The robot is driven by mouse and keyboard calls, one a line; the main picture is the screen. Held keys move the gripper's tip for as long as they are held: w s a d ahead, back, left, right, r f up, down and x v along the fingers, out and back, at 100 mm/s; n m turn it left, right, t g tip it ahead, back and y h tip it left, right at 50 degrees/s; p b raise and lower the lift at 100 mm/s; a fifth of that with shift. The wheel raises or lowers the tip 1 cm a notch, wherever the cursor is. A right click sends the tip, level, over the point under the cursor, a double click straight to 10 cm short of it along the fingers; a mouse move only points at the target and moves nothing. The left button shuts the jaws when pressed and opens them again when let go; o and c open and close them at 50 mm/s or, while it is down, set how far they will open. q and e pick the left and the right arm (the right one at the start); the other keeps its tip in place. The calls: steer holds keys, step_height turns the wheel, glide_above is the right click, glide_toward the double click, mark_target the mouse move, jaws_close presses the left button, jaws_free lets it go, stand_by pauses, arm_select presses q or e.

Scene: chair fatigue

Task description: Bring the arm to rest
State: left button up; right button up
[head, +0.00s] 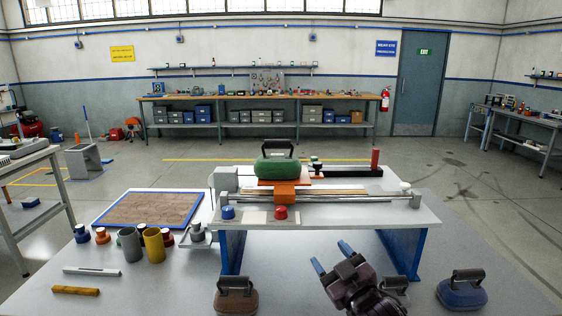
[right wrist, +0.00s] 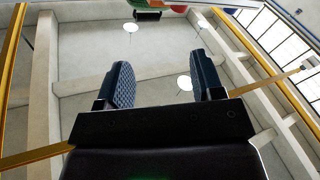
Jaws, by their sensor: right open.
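My right gripper (head: 331,256) is at the lower middle of the head view, in front of the test rig's white table (head: 340,212). Its two blue fingers stand apart, pointing up and left in the picture, with nothing between them. In the right wrist view the two dark padded fingers (right wrist: 163,78) are also apart and empty, against a pale ceiling or wall with beams and round lamps. My left gripper is in neither view.
A green handled weight (head: 276,167) sits on an orange block on the rig. Brown (head: 236,297), grey (head: 394,284) and blue (head: 461,290) handled weights stand along the front; my right gripper partly hides the grey one. Cups (head: 154,246) and a blue-rimmed tray (head: 101,220) are left.

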steer(key=s+d+f+m+g+h, duration=0.1)
steer(key=s+d+f+m+h, duration=0.2)
steer(key=s+d+f, duration=0.4)
steer(key=s+d+f+m+g+h, duration=0.1)
steer(key=s+d+f+m+h, duration=0.2)
steer(key=f, duration=0.6)
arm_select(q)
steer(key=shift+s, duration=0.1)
arm_select(e)
steer(key=s+d+f+m+g+h, duration=0.1)
steer(key=s+d+f+g, duration=0.1)
steer(key=s+f, duration=0.4)
steer(key=s+d+f+m+g, duration=0.1)
steer(key=s+d+f, duration=0.4)
steer(key=s, duration=0.6)
steer(key=shift+s+f+g+h, duration=0.4)
steer(key=shift+f+g, duration=0.1)
steer(key=shift+f, duration=0.2)
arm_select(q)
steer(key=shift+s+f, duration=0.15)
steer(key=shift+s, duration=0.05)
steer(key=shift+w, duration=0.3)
